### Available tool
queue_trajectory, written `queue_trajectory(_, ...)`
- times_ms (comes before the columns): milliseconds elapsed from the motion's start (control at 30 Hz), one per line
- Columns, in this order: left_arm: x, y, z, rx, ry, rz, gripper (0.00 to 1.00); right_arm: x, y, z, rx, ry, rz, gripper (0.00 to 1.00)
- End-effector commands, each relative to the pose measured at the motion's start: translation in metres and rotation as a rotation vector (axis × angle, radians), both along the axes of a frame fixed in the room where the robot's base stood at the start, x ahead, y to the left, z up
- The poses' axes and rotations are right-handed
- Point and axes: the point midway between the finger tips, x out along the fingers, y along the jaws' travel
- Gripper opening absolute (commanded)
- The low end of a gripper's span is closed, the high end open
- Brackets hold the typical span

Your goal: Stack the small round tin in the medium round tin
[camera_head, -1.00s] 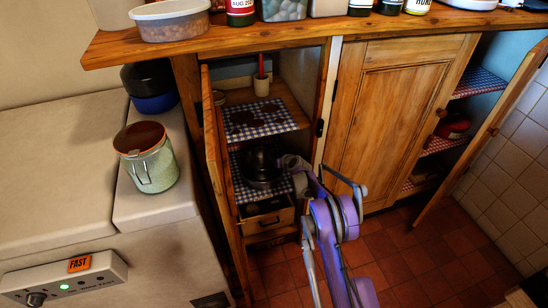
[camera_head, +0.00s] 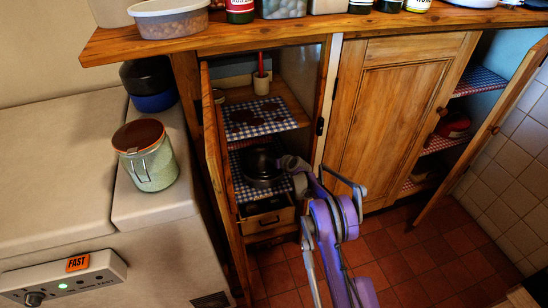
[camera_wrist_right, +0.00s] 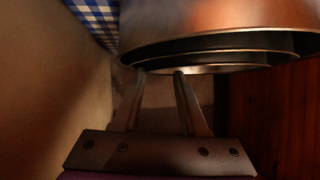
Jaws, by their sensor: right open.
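Dark round tins (camera_head: 260,170) stand on the blue-checked lower shelf inside the open left cupboard. In the head view they merge into one dark shape, so small and medium cannot be told apart. In the right wrist view a round metal tin (camera_wrist_right: 200,22) fills the top right, with nested-looking dark rims (camera_wrist_right: 235,44) at its lower edge. My right gripper (camera_wrist_right: 160,74) is open, its two fingertips apart and close below those rims; nothing shows between them. In the head view its arm reaches into the cupboard, with the gripper end (camera_head: 284,163) at the tins' right side. My left gripper is out of view.
The open cupboard door (camera_head: 215,175) bounds the left side. The upper checked shelf (camera_head: 255,123) is close above the tins. A small drawer (camera_head: 268,219) sits below. A glass jar (camera_head: 147,160) stands on the beige surface at left.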

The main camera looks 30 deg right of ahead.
Motion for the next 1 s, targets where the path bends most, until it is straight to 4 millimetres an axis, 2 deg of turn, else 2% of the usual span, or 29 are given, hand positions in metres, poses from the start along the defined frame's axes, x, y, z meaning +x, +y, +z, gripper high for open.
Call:
queue_trajectory(133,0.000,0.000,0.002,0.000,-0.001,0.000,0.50,0.000,-0.001,0.004,0.000,0.000,-0.001,0.45)
queue_trajectory(233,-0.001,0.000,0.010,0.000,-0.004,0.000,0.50,0.000,-0.001,0.016,0.000,-0.001,-0.001,0.45)
queue_trajectory(700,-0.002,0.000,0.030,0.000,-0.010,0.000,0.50,-0.085,0.002,0.062,0.000,-0.001,-0.002,0.45)
queue_trajectory(833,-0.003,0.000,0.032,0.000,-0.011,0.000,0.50,-0.098,0.004,0.068,0.001,0.000,0.000,0.45)
queue_trajectory(1000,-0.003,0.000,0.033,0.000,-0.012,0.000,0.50,-0.105,0.004,0.071,0.000,0.000,0.000,0.45)
